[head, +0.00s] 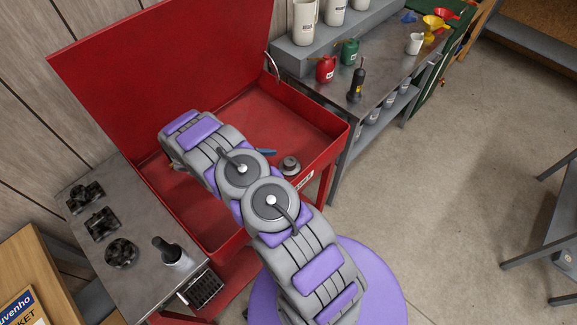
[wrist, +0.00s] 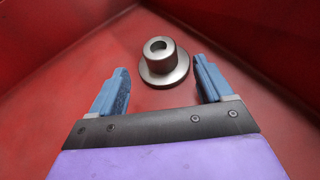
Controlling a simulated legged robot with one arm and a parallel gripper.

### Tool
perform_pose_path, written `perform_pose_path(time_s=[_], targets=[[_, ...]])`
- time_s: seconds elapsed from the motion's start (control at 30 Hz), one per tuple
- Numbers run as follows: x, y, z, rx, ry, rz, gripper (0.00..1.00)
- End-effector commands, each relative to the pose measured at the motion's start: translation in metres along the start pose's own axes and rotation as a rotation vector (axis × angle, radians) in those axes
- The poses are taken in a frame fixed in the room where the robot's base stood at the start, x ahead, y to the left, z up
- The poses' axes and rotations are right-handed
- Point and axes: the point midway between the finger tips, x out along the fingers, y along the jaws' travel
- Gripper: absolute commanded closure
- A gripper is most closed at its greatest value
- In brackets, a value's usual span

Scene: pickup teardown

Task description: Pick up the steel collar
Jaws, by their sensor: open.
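The steel collar (wrist: 161,62) is a grey metal ring with a raised hub and a wide flange. In the wrist view it lies flange down on the red floor of the bin, ahead of my gripper (wrist: 161,88). My gripper is open, with one blue finger on each side of the collar's near edge, and nothing is between the fingers. In the head view the collar (head: 290,166) shows near the right front side of the red bin. There my arm hides most of my gripper; one blue fingertip (head: 266,152) shows just left of the collar.
The red bin (head: 335,128) has low walls around the collar and a raised lid (head: 165,55) at the back. A steel bench with cans (head: 326,68) stands to the right. A side table with dark burners (head: 103,223) stands at the left.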

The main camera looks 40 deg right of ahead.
Motion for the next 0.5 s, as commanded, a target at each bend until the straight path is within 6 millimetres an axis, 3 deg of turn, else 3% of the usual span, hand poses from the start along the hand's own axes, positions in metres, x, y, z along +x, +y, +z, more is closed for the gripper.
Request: perform_pose_path(time_s=[0.5], targets=[[0.056, -0.002, 0.001, 0.000, 0.003, -0.004, 0.21]])
